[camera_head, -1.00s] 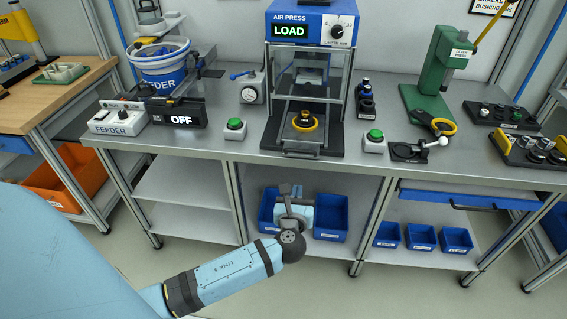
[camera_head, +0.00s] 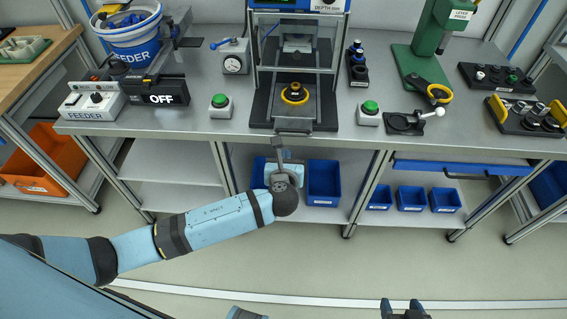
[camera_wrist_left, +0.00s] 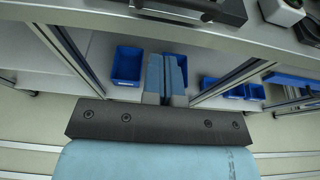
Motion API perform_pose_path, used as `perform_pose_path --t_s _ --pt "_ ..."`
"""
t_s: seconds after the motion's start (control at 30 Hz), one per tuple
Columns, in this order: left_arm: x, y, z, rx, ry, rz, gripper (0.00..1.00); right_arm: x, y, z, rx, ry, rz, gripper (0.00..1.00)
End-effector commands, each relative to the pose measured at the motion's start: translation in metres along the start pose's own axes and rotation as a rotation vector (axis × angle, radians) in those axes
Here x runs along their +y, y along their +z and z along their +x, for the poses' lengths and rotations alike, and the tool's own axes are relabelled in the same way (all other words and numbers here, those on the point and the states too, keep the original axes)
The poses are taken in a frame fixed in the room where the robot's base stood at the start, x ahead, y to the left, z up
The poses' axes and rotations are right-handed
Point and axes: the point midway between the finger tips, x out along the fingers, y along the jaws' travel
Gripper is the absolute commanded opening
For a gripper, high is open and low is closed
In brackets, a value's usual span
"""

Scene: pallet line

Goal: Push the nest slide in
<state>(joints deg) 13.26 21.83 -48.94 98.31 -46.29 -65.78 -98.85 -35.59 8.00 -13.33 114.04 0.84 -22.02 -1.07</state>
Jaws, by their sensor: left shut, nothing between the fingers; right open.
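The handle also shows at the top of the left wrist view (camera_wrist_left: 172,18). My left gripper (camera_head: 285,160) is below and in front of the handle, apart from it. Its blue fingers (camera_wrist_left: 165,72) are shut and empty. My right gripper (camera_head: 402,307) is open at the bottom edge, away from the bench.
Green-button boxes (camera_head: 220,106) (camera_head: 369,112) flank the press. A feeder control box (camera_head: 90,101) stands left, and a clamp fixture (camera_head: 405,122) stands right. Blue bins (camera_head: 324,181) sit on the shelf under the bench. Floor in front is clear.

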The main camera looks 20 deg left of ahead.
Motion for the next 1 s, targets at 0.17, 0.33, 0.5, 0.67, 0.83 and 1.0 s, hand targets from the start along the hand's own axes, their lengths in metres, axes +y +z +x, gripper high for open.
perform_pose_path --t_s 0.17,0.33,0.5,0.67,0.83,1.0 --pt "0.000 0.000 0.038 -0.001 0.002 0.000 0.00 0.001 -0.007 0.002 0.014 0.001 0.000 0.64" --pt "-0.001 0.009 0.061 0.000 0.000 -0.001 0.00 0.001 -0.011 0.001 0.019 0.001 -0.001 0.64" --pt "0.000 0.011 0.072 0.000 0.000 -0.001 0.00 0.000 -0.010 0.001 0.018 -0.001 0.000 0.64" --pt "0.000 0.012 0.074 0.000 -0.001 -0.001 0.00 -0.001 -0.009 0.001 0.015 -0.002 0.001 0.64" --pt "0.000 0.012 0.074 0.000 -0.001 -0.001 0.00 -0.001 -0.008 0.002 0.014 -0.002 0.001 0.64" --pt "0.000 0.018 0.090 -0.001 0.001 -0.001 0.00 -0.001 -0.009 0.001 0.014 -0.002 0.001 0.64"
